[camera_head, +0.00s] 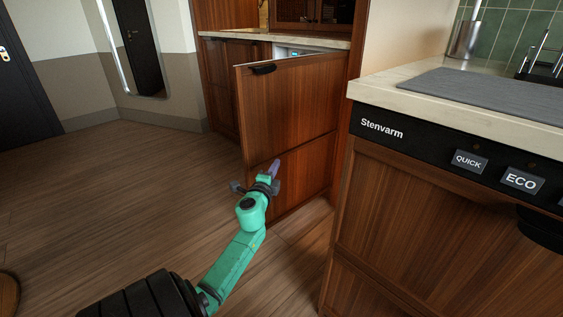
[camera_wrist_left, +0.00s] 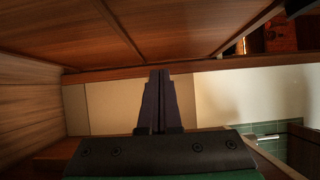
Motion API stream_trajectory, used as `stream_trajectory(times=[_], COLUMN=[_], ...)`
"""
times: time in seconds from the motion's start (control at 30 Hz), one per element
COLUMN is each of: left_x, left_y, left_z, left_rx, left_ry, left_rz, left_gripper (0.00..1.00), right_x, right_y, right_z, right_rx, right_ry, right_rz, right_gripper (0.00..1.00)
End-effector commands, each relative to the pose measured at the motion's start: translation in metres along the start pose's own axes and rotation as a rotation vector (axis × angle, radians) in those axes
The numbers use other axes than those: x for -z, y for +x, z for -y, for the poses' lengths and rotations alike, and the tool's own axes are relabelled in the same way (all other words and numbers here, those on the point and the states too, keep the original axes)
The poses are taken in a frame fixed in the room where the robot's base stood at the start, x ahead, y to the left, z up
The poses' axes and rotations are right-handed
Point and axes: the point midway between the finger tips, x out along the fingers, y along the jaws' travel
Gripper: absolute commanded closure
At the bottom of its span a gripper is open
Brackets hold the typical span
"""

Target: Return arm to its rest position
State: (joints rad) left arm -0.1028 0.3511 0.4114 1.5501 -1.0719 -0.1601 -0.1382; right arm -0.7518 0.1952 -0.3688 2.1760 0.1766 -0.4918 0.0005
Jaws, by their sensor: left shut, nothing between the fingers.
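My left gripper (camera_head: 272,172) is at the end of the green arm, in front of the lower part of an open wooden cabinet door (camera_head: 290,105). In the left wrist view its dark fingers (camera_wrist_left: 160,100) are together with nothing between them. The wooden panel of the door fills the top of the wrist view (camera_wrist_left: 180,28). I cannot tell whether the fingers touch the door. My right gripper is not in view.
A Stenvarm dishwasher (camera_head: 440,145) stands close at right under a counter (camera_head: 400,92) with a grey mat (camera_head: 490,92). A mirror (camera_head: 135,45) hangs on the far wall.

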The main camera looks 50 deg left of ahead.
Motion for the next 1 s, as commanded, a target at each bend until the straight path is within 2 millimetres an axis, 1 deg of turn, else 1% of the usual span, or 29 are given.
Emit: stream_trajectory(times=[0.03,0.2,0.33,0.47,0.7,0.77,0.83,0.87,0.97,1.0], left_x=[-0.003,-0.015,-0.021,-0.023,-0.023,-0.02,-0.003,0.009,0.064,0.088], left_y=[-0.01,-0.046,-0.066,-0.072,-0.071,-0.072,-0.077,-0.082,-0.109,-0.126], left_z=[-0.001,-0.001,-0.001,0.0,0.0,-0.002,-0.013,-0.021,-0.066,-0.088], left_rx=[-0.005,-0.005,-0.003,-0.002,-0.001,-0.007,-0.039,-0.066,-0.234,-0.329], left_ry=[-0.001,0.0,-0.002,0.0,0.0,-0.017,-0.097,-0.156,-0.426,-0.543], left_rz=[0.0,0.001,0.001,0.0,0.0,-0.005,-0.032,-0.049,-0.112,-0.129], left_gripper=[1.0,1.0,1.0,1.0,1.0,1.0,1.0,1.0,1.0,1.0], right_x=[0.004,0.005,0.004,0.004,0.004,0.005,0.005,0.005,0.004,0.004], right_y=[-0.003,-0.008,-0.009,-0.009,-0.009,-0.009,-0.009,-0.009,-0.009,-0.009], right_z=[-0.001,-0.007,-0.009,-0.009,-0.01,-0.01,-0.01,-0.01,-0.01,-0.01], right_rx=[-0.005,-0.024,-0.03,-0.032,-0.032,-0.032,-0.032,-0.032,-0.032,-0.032], right_ry=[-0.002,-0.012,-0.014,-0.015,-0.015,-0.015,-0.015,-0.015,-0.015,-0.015], right_rz=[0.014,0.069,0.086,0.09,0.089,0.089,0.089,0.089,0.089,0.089], right_gripper=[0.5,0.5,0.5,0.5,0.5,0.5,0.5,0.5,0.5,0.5])
